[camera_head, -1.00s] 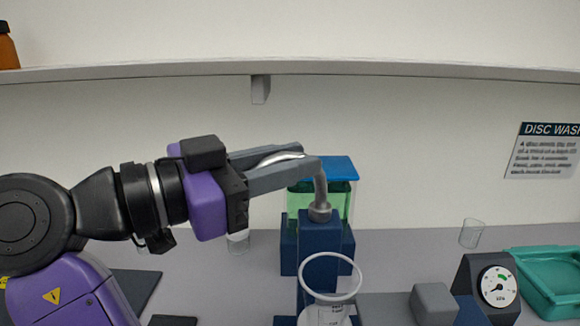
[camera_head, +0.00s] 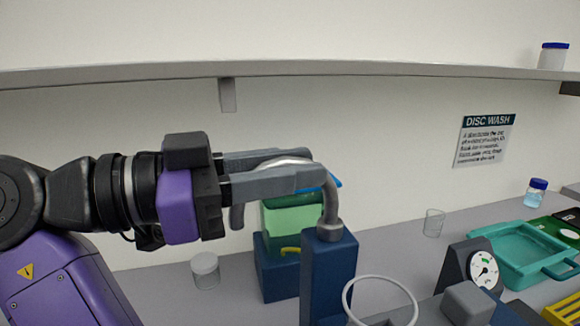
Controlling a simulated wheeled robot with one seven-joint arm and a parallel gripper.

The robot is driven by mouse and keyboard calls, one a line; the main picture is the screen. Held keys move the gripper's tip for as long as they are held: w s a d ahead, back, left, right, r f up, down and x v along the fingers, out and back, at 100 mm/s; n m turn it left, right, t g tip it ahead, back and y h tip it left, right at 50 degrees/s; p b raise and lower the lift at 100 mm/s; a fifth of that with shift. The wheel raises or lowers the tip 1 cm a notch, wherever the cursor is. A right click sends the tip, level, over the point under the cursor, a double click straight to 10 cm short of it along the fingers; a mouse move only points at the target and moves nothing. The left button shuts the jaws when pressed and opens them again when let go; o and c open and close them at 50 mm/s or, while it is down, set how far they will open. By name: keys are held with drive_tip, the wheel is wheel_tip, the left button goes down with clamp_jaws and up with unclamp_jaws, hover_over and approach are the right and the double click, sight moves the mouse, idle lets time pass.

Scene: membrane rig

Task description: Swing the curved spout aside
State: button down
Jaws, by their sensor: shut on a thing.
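The curved grey spout (camera_head: 331,204) rises from the top of a dark blue post (camera_head: 328,275) and arches to the left. Its free end (camera_head: 237,215) hangs down left of the post, beside my gripper. My gripper (camera_head: 313,175) comes in from the left, with its two grey fingers shut on the spout's upper arch. The fingers hide part of the arch. Behind the post stands a green tank (camera_head: 289,222) with a blue lid, set in a dark blue holder.
A clear ring-topped vessel (camera_head: 381,281) stands right of the post. A pressure gauge (camera_head: 484,268), a grey block (camera_head: 468,303) and a teal tray (camera_head: 528,250) are further right. A shelf (camera_head: 300,73) runs above.

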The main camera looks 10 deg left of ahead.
drive_tip(key=shift+w+a+r, duration=0.1)
drive_tip(key=shift+w+a, duration=0.1)
drive_tip(key=shift+w, duration=0.05)
drive_tip(key=c, duration=1.4)
unclamp_jaws()
drive_tip(key=shift+b+v, duration=0.55)
drive_tip(key=shift+v, duration=3.3)
